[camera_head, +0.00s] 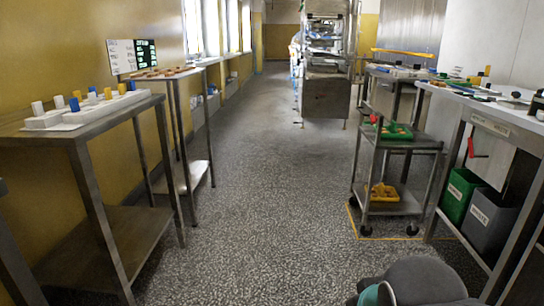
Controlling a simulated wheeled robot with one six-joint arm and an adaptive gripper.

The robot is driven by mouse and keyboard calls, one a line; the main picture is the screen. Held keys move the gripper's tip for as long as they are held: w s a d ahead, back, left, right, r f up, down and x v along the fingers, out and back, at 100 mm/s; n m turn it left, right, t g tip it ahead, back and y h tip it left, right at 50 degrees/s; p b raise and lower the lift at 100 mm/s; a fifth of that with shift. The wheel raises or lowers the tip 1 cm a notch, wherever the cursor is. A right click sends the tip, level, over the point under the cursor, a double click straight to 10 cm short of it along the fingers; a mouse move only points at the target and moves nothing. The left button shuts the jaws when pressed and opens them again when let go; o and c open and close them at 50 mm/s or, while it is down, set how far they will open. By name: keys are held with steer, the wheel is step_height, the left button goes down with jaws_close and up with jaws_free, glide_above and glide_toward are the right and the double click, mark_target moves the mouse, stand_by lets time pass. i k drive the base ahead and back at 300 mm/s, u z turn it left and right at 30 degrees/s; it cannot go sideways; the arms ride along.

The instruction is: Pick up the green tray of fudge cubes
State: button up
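A green tray (403,135) sits on the top shelf of a small metal trolley (428,144), right of the picture's middle. Small dark or brownish pieces show in it, too small to make out as fudge cubes. A small red thing stands at its left end. My gripper is not in view; only a grey rounded part of my arm shows at the bottom right, well short of the trolley.
A yellow tray (380,197) lies on the trolley's lower shelf. A cluttered table (485,105) and green and grey bins (490,219) stand at right. Tables line the left wall. A tall rack (326,98) stands at the back. The speckled middle floor is clear.

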mark_target(392, 131)
steer(key=u, duration=0.2)
steer(key=i, duration=1.85)
steer(key=z, duration=0.7)
steer(key=i, duration=1)
steer(key=z, duration=1.55)
steer(key=i, duration=0.5)
steer(key=z, duration=0.4)
